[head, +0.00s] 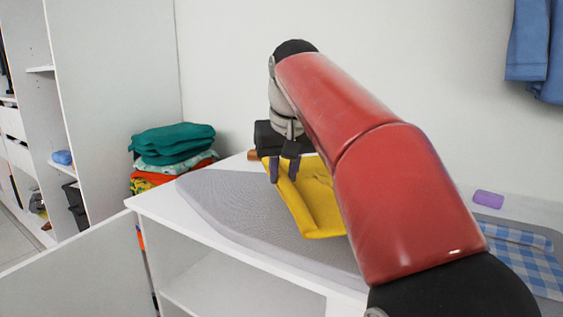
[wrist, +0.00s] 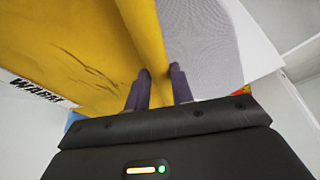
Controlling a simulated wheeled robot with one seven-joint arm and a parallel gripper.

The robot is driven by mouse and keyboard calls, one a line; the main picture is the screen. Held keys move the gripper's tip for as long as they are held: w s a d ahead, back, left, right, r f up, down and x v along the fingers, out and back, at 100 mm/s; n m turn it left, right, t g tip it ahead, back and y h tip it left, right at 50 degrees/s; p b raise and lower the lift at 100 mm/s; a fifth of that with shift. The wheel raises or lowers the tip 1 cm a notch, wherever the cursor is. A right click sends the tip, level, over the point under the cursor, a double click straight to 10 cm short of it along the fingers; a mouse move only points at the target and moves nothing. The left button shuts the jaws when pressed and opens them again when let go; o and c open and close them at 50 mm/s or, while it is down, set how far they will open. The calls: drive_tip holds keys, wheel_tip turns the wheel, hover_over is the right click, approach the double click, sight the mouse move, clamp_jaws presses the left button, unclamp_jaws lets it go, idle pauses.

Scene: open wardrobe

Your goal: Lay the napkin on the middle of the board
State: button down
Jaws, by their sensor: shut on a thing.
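The yellow napkin (head: 305,203) hangs from my gripper (head: 284,168) over the grey ironing board (head: 230,197) in the head view. The fingers are shut on its upper left edge. The cloth slopes down toward the front, with a fold along its lower edge; whether it touches the board I cannot tell. My arm hides its right side. In the wrist view the napkin (wrist: 85,50) fills the left and middle, with a folded edge between the fingertips (wrist: 160,73). The grey board (wrist: 200,40) shows to its right.
The board lies on a white cabinet top (head: 150,205). A stack of folded clothes (head: 172,150) stands behind at the left. At the right are a blue checked cloth (head: 525,262) and a purple block (head: 488,199). The board's left part is clear.

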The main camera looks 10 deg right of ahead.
sight(284, 196)
wheel_tip(284, 196, down, 4)
drive_tip(key=shift+f+b, duration=0.1)
drive_tip(key=shift+b, duration=0.3)
drive_tip(key=shift+f+b, duration=0.5)
drive_tip(key=shift+f, duration=0.15)
drive_tip(key=shift+f+b, duration=0.4)
drive_tip(key=shift+f, duration=0.1)
drive_tip(key=c, duration=1.1)
unclamp_jaws()
